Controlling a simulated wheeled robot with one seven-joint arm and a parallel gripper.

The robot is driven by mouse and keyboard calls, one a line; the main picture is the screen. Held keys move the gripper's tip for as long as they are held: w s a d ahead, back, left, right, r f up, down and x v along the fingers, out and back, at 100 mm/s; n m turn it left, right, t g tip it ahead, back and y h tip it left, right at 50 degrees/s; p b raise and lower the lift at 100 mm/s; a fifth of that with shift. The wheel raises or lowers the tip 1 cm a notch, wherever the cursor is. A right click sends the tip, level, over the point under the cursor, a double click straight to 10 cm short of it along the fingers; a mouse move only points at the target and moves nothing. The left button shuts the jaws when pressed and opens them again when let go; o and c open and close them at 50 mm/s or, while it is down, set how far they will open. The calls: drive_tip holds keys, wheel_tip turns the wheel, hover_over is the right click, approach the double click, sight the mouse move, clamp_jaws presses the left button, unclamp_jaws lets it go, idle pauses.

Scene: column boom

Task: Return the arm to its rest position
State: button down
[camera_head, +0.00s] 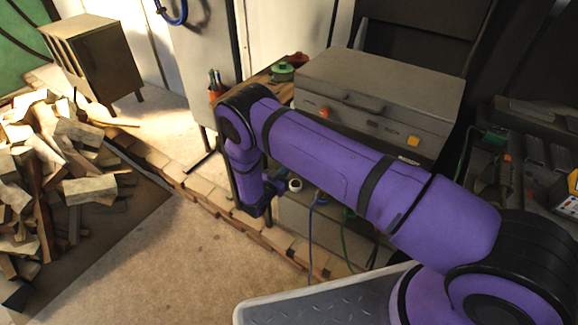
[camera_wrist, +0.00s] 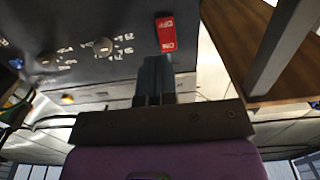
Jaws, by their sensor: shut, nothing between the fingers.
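My gripper (camera_wrist: 155,68) shows in the wrist view with its dark fingers together and nothing between them. The fingertips appear just below a red ON/OFF switch (camera_wrist: 166,34) on a dark control panel (camera_wrist: 75,50) with dials; I cannot tell whether they touch it. In the head view my purple arm reaches from the lower right across to the left, then bends down beside the workbench. The gripper's fingers cannot be made out there.
A grey machine (camera_head: 370,95) with a lid stands close behind my arm. A green pot (camera_head: 282,72) and bottles (camera_head: 214,82) are near the bend. Blue and green cables hang below the arm. Firewood (camera_head: 60,180) lies at left; the floor (camera_head: 150,250) in front is clear.

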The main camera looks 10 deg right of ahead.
drive_tip(key=shift+s+a, duration=0.25)
idle(0.4)
